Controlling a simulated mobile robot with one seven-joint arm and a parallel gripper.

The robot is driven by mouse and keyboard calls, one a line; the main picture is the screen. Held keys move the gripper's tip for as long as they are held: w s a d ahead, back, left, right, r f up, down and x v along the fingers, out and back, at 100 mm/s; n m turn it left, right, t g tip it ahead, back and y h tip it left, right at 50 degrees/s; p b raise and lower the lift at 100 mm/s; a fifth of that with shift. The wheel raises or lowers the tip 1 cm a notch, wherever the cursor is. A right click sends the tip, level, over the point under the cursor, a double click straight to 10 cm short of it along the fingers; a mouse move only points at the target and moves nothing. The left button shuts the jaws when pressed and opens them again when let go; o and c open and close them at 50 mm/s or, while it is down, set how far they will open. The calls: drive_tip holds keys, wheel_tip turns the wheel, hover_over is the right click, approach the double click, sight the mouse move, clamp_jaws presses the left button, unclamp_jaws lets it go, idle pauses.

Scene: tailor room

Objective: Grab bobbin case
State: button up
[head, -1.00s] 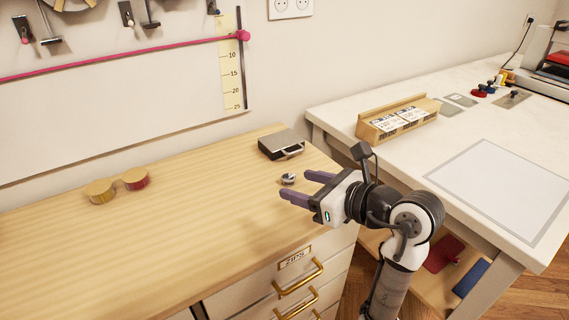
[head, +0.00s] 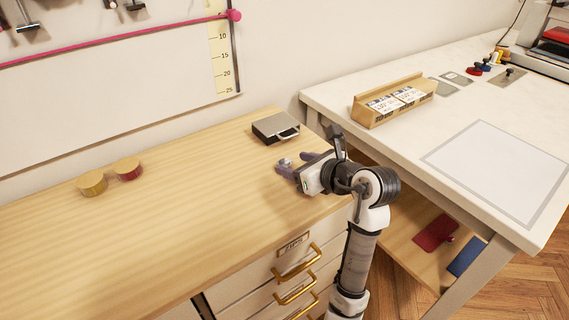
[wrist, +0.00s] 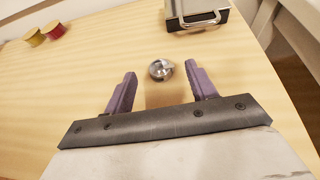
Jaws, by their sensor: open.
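The bobbin case (wrist: 161,69) is a small round silvery metal piece on the wooden counter. In the head view it (head: 285,162) lies near the counter's right end, partly hidden by a finger. My gripper (wrist: 161,80) is open, with its two purple fingers pointing at the bobbin case. In the wrist view the bobbin case sits between and slightly beyond the fingertips, with a gap on both sides. In the head view my gripper (head: 292,165) is low over the counter's right part. Nothing is held.
A metal case with a handle (head: 275,127) stands just behind the bobbin case. Yellow (head: 92,183) and red-sided (head: 128,169) round tins stand at the left. A white table (head: 420,130) with a wooden label holder (head: 394,103) is at the right. The counter's middle is clear.

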sight(286, 161)
drive_tip(key=x, duration=0.4)
drive_tip(key=shift+a+p, duration=0.1)
drive_tip(key=shift+p, duration=0.25)
drive_tip(key=c, duration=1)
